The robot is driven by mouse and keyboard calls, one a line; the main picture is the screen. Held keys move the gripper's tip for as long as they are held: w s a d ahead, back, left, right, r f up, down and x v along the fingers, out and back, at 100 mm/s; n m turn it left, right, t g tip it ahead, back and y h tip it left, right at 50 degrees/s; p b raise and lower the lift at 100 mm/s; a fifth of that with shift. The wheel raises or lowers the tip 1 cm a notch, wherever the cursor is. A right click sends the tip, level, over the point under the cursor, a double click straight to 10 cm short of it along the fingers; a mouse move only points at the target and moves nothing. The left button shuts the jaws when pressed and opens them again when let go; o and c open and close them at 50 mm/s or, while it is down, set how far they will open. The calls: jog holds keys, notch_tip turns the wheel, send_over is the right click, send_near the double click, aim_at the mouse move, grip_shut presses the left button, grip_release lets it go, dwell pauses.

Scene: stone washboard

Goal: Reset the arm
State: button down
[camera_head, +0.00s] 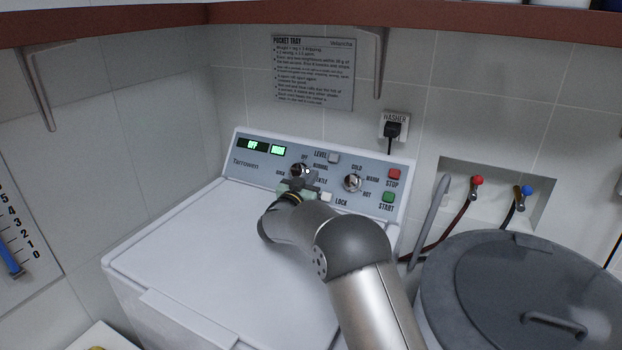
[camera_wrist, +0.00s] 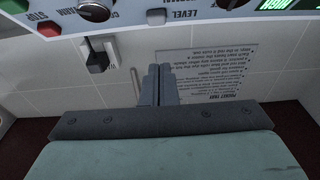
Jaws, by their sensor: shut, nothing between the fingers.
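My arm reaches over the white washer lid to the blue-grey control panel (camera_head: 240,168). My gripper (camera_head: 312,182) is just in front of the panel, below the left dial (camera_head: 299,168), which it partly hides. I cannot tell whether it touches the panel. In the wrist view my gripper (camera_wrist: 158,70) has its two grey fingers together with nothing between them. The LEVEL button (camera_wrist: 157,17) shows beyond the fingertips. The right dial (camera_wrist: 96,10) and red STOP button (camera_wrist: 48,28) are to the left.
The green START button (camera_head: 388,197) is at the panel's right. A wall plug (camera_head: 392,129), a notice (camera_head: 313,73) and a shelf bracket (camera_head: 379,55) are behind. A grey lidded bin (camera_head: 480,265) stands right. The washer lid (camera_head: 190,245) is clear at left.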

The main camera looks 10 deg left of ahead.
jog(key=s+d+r+n+g+y, duration=0.4)
jog(key=s+d+n+y, duration=0.15)
jog(key=s+y, duration=0.2)
jog(key=s+d+f+g, duration=0.3)
jog(key=s+d, duration=0.4)
jog(key=s, duration=0.7)
jog(key=s+d+f+m+g+h, duration=0.1)
jog(key=s+d+f+g, duration=0.3)
jog(key=s, duration=1)
jog(key=s+d+f+g, duration=0.4)
jog(key=s+d+g, duration=0.3)
jog(key=s, duration=0.8)
jog(key=d, duration=0.3)
jog(key=shift+d+f+m, duration=0.15)
jog(key=shift+m, duration=0.2)
jog(key=shift+s+h, duration=0.1)
jog(key=shift+h, duration=0.15)
